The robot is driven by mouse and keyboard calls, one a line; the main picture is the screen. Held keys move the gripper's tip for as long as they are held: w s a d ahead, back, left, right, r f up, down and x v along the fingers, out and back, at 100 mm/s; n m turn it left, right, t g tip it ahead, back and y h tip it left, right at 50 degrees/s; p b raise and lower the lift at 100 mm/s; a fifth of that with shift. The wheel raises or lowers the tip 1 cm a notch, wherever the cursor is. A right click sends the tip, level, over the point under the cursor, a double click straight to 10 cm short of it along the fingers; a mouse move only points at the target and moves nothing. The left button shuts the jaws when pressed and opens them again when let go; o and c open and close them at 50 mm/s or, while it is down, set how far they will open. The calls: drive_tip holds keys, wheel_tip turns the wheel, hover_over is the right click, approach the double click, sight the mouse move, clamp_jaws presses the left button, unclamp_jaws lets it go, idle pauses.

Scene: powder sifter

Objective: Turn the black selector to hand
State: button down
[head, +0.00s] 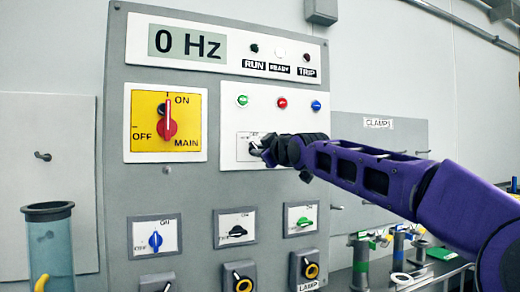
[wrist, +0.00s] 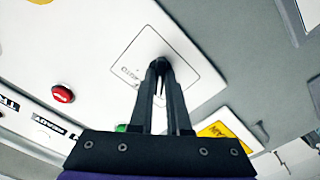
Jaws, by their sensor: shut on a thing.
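The black selector sits on a small white plate (head: 242,150) below the row of coloured buttons. The plate also shows in the wrist view (wrist: 128,74), with small lettering on it that I cannot read clearly. My gripper (head: 262,150) reaches in from the right. In the wrist view its two dark fingertips (wrist: 160,68) are close together over the middle of the plate, shut on the black selector. The fingers hide most of the selector, so I cannot tell which way it points.
Green (head: 242,100), red (head: 282,103) and blue (head: 316,105) buttons sit just above. A red main switch (head: 167,122) is to the left, its handle up at ON. Below are blue (head: 155,240), black (head: 238,232) and green (head: 304,222) selectors. The display (head: 188,44) reads 0 Hz.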

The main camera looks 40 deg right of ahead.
drive_tip(key=shift+n, duration=0.6)
drive_tip(key=c, duration=0.9)
unclamp_jaws()
drive_tip(key=shift+s, duration=0.1)
drive_tip(key=b+v, duration=0.2)
drive_tip(key=v, duration=1.5)
drive_tip(key=shift+s, duration=0.15)
drive_tip(key=shift+f, duration=0.1)
